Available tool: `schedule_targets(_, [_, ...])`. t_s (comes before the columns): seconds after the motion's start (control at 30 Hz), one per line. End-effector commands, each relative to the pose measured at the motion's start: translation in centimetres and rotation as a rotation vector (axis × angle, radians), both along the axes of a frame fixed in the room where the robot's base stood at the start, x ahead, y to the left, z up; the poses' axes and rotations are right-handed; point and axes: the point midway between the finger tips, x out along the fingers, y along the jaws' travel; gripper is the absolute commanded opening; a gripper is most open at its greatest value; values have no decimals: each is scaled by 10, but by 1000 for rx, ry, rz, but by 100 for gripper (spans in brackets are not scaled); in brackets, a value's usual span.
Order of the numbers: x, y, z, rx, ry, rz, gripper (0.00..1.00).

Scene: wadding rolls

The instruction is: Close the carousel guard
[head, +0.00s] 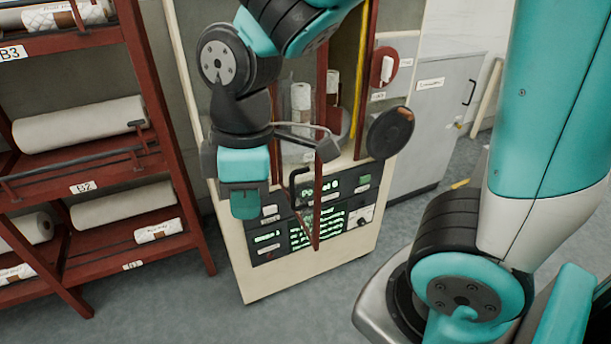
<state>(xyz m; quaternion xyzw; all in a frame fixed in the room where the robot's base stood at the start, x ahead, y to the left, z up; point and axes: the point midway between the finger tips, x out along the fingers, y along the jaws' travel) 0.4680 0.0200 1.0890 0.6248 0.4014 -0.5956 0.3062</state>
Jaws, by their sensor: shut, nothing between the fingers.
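The carousel cabinet (272,284) is a cream machine in the middle of the head view. Its guard, a clear panel with a thin red frame (321,75), stands swung out from the opening, toward me. A black handle (296,184) shows near the guard's lower part. White rolls (300,95) stand inside behind the panel. My gripper (245,212) points down, left of the handle and in front of the cabinet. It is shut and empty, apart from the handle in the picture. My wrist hides part of the cabinet's left side and opening.
A red rack (168,150) with white rolls on its shelves stands at the left. A control panel (325,220) with green displays is below the opening. A black disc (390,132) sticks out at the cabinet's right. A grey cupboard (440,120) is behind.

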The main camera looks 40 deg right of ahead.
Motion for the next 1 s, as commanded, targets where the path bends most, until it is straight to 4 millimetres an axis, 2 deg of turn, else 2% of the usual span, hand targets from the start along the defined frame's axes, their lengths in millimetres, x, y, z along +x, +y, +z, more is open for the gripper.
schedule_targets(0.03, [18,-5,3,-63,11,124,0])
schedule_targets(0.2, [68,-28,-14,-255,86,591,0])
schedule_targets(0.4, [107,-50,-37,-403,314,1134,0])
schedule_targets(0.6, [123,-65,-53,-426,580,1527,0])
schedule_targets(0.7, [126,-69,-58,-414,670,1636,0])
schedule_targets(0.87, [126,-74,-65,-399,737,1709,0])
schedule_targets(1.0, [122,-86,-75,-396,745,1717,0])
